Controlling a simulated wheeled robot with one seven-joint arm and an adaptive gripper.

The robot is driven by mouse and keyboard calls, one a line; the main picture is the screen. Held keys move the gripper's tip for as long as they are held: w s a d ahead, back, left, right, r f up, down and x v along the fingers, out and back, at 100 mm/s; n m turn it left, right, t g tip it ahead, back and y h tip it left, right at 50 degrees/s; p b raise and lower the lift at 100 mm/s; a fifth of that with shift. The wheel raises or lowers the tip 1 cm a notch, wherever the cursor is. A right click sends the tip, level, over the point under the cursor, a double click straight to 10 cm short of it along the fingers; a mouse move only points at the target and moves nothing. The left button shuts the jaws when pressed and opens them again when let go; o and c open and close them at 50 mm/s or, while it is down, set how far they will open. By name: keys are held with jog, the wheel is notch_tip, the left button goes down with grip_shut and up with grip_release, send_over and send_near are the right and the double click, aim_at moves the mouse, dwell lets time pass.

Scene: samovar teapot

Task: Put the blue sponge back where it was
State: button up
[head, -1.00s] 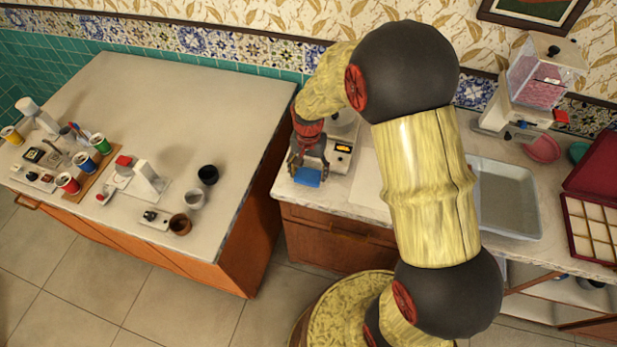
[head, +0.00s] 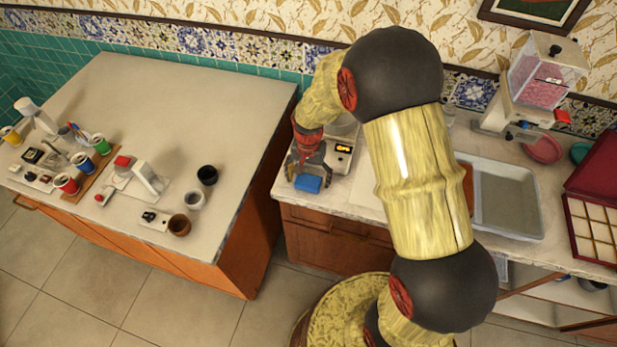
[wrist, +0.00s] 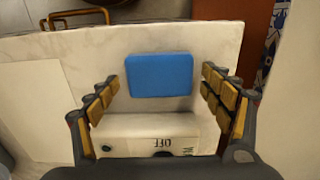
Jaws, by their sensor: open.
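The blue sponge (head: 308,183) lies flat on the white marble counter (head: 352,205), near its front left corner. In the wrist view the sponge (wrist: 160,75) sits between and just beyond my two fingertips, with a gap on each side. My gripper (head: 308,172) is open and empty, pointing down at the sponge. In the wrist view its padded fingers (wrist: 162,88) stand apart on either side. I cannot tell the exact height of the fingertips above the counter.
A white device (head: 341,158) marked OFF stands just behind the sponge. A grey tray (head: 508,235) and a red compartment box (head: 590,235) are to the right. A gap separates this counter from the left table (head: 190,105), which holds several cups and small devices.

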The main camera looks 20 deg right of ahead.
notch_tip(320, 180, up, 12)
jog(key=p, duration=0.2)
notch_tip(320, 180, up, 14)
jog(key=n+t, duration=0.2)
jog(key=n, duration=0.1)
send_over(309, 179)
jog(key=s, duration=0.7)
jog(key=s+r+n+t, duration=0.1)
jog(key=s+r+n, duration=0.1)
jog(key=s+r, duration=0.2)
jog(key=s+r+n+t, duration=0.2)
jog(key=s+r, duration=0.2)
jog(key=s, duration=0.7)
jog(key=shift+s+a+r+t, duration=0.25)
jog(key=shift+r+t, duration=0.05)
jog(key=shift+f+b, duration=0.9)
jog(key=shift+f, duration=0.2)
